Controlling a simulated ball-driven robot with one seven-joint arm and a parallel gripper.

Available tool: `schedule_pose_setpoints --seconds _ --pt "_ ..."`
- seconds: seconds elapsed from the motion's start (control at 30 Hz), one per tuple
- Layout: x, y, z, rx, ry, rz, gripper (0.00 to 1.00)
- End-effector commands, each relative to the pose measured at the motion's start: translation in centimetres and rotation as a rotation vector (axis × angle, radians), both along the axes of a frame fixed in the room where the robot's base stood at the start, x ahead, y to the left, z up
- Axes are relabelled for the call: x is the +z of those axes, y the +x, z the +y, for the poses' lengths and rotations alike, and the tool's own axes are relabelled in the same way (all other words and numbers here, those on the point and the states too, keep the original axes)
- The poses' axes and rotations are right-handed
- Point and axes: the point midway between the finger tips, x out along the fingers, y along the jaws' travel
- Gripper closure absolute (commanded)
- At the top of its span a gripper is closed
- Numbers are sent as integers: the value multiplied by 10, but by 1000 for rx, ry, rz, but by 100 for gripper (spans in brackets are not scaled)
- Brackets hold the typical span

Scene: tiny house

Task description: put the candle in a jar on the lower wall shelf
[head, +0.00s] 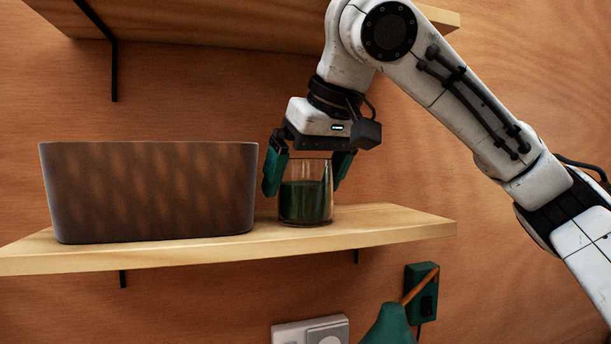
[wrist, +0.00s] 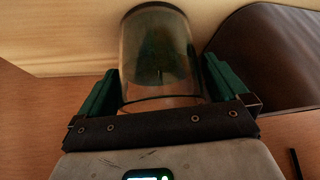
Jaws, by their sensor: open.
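The candle in a jar (head: 305,203) is a clear glass with dark green wax, standing upright on the lower wall shelf (head: 400,224), right of a brown bin. My gripper (head: 308,172) is above it with its green fingers open, one on either side of the jar's upper part. In the wrist view the candle in a jar (wrist: 158,60) lies between the two fingertips of my gripper (wrist: 158,85), with a visible gap at the right finger. Whether the left finger touches the glass I cannot tell.
The brown bin (head: 150,190) fills the shelf's left part, close to my left finger. An upper shelf (head: 230,25) with a black bracket is overhead. The shelf's right end is bare. Below are a green lamp-like object (head: 388,326) and a white wall plate (head: 310,331).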

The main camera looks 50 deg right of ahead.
Motion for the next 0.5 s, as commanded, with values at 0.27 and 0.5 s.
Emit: schedule_pose_setpoints --seconds 0.27,0.5 --pt "25 -13 5 1 -1 -3 0" --pt "68 -40 13 -2 -2 -3 0"
